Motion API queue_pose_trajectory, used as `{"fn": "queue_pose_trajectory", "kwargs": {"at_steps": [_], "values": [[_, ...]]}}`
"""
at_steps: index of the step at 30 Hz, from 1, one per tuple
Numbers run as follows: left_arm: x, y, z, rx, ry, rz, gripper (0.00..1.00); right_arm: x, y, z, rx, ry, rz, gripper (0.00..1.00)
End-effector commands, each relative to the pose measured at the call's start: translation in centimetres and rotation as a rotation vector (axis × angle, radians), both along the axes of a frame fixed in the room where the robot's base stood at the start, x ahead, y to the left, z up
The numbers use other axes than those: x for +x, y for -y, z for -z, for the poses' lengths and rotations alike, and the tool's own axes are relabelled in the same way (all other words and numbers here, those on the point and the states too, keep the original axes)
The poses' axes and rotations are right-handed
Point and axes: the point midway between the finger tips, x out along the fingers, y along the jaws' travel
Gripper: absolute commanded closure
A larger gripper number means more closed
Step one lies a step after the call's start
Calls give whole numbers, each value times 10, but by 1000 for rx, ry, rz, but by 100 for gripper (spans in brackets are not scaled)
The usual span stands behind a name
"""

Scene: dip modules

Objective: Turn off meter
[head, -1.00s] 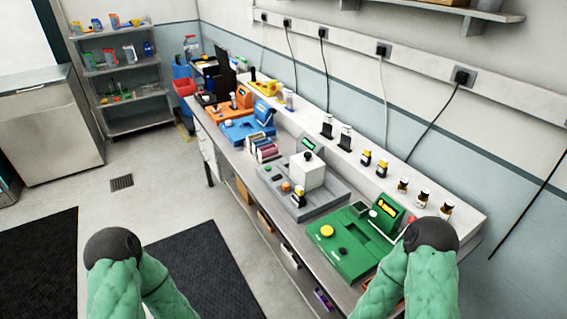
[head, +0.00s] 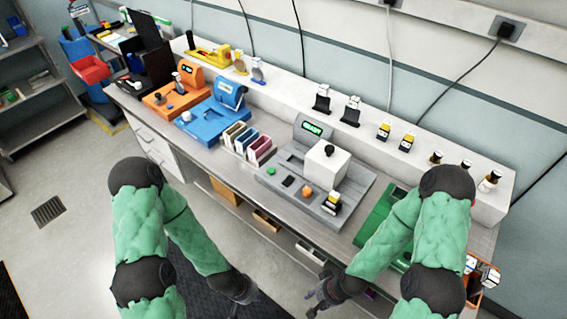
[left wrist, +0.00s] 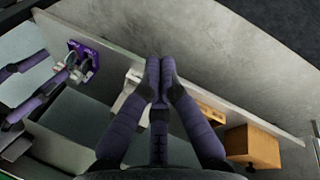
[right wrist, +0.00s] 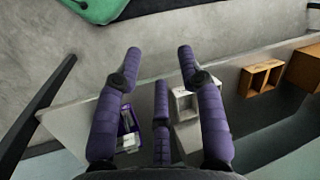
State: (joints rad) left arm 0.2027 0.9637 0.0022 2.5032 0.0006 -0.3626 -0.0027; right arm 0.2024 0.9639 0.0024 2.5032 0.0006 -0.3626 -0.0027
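Several bench devices could be the meter; none is clearly labelled as one. A grey device (head: 285,185) with a white block and a lit green display (head: 312,129) stands mid-bench. It has a green button (head: 271,171), a dark switch (head: 288,181) and an orange knob (head: 307,191). A green device (head: 374,217) to its right is mostly hidden behind my right arm. My left gripper (head: 243,291) is low in front of the bench, its fingers together and empty in the left wrist view (left wrist: 160,62). My right gripper (head: 316,303) is also low, open and empty in the right wrist view (right wrist: 159,58).
A blue device (head: 212,121) and an orange device (head: 172,99) stand further left on the bench. Small coloured boxes (head: 247,143) sit beside the grey device. Bottles and dark stands line the back ledge (head: 290,93). Wooden bins (head: 266,221) are under the bench.

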Motion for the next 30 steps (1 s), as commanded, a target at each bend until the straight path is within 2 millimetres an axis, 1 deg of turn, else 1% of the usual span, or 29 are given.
{"fn": "queue_pose_trajectory", "kwargs": {"at_steps": [10,12,14,17,20,21,23,24,26,27,29,30], "values": [[-1,0,0,0,-2,1,100,0,0,0,0,0,1,61],[0,0,-1,-1,2,2,100,0,0,0,0,0,1,42],[6,0,-3,-1,15,6,100,0,0,-1,0,0,0,42],[25,1,-15,-5,68,31,100,0,0,-5,0,0,0,42],[59,3,-38,-10,166,82,100,0,0,-10,0,0,0,42],[75,5,-50,-12,216,109,100,0,0,-13,0,0,0,42],[100,7,-72,-13,292,154,100,0,0,-18,0,0,0,42],[117,9,-87,-13,345,187,100,0,0,-20,0,0,0,42],[140,12,-111,-10,422,232,100,0,0,-24,0,0,0,42],[154,15,-127,-6,473,265,100,0,0,-27,0,0,0,42],[174,18,-153,1,547,314,100,0,0,-31,0,0,0,42],[187,21,-172,8,598,345,100,0,0,-34,0,0,0,42]]}}
